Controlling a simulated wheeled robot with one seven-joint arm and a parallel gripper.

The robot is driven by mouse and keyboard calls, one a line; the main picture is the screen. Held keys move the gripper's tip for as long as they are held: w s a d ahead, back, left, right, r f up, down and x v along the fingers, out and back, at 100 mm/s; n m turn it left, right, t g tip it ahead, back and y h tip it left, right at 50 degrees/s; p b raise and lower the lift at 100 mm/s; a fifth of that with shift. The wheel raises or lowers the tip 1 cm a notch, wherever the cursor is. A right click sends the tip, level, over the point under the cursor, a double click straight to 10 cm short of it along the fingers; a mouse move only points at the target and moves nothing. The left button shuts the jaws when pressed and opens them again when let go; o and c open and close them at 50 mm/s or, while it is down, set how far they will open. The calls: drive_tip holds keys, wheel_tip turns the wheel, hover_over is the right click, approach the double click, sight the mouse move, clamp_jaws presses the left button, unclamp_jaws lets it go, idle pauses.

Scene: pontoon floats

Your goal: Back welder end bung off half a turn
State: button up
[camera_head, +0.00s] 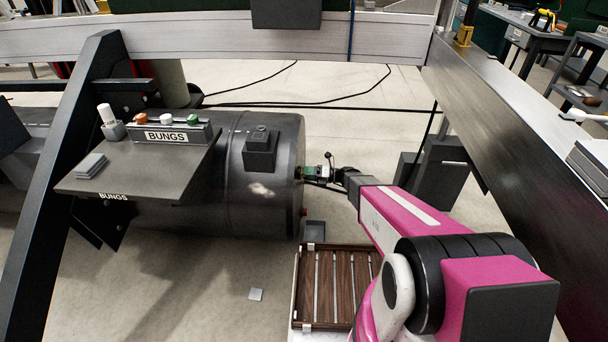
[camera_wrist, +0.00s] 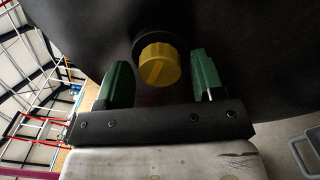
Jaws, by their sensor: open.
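The dark cylindrical float (camera_head: 265,200) lies on its side, with its end face toward my arm. In the wrist view a yellow bung (camera_wrist: 159,66) with a raised grip bar sits in a dark round boss on the float's end (camera_wrist: 210,25). My gripper (camera_wrist: 158,85) is open, with one green finger on each side of the bung. A gap shows between the bung and each finger. In the head view my gripper (camera_head: 318,172) is at the float's end face, and the yellow bung is hidden there.
A shelf labelled BUNGS (camera_head: 120,180) holds a rack (camera_head: 166,136) with orange, white and green bungs. A slatted wooden crate (camera_head: 335,290) and a small grey tray (camera_head: 315,231) lie below my gripper. Beams (camera_head: 500,130) flank the right. Cables cross the floor behind.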

drive_tip(key=shift+c, duration=0.3)
drive_tip(key=c, duration=0.7)
drive_tip(key=n, duration=1.1)
drive_tip(key=shift+n, duration=0.4)
